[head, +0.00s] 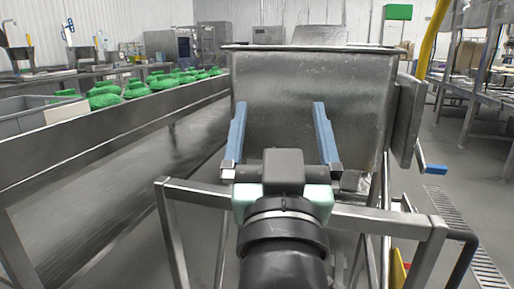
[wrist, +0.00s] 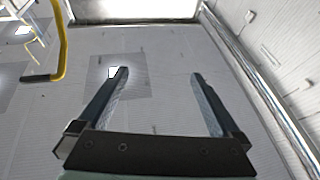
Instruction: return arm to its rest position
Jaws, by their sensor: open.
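My gripper (head: 279,107) is in the middle of the head view, its two blue fingers spread wide apart with nothing between them. It appears in front of a large grey metal hopper (head: 310,85). Whether the fingers touch the hopper wall cannot be told. In the wrist view my gripper (wrist: 158,75) is also open and empty, against a pale panelled surface that looks like the ceiling or an upper wall.
A metal frame (head: 175,235) stands below and around my arm. A blue-ended handle (head: 435,169) sticks out at right. Open floor (head: 470,185) lies right of the hopper.

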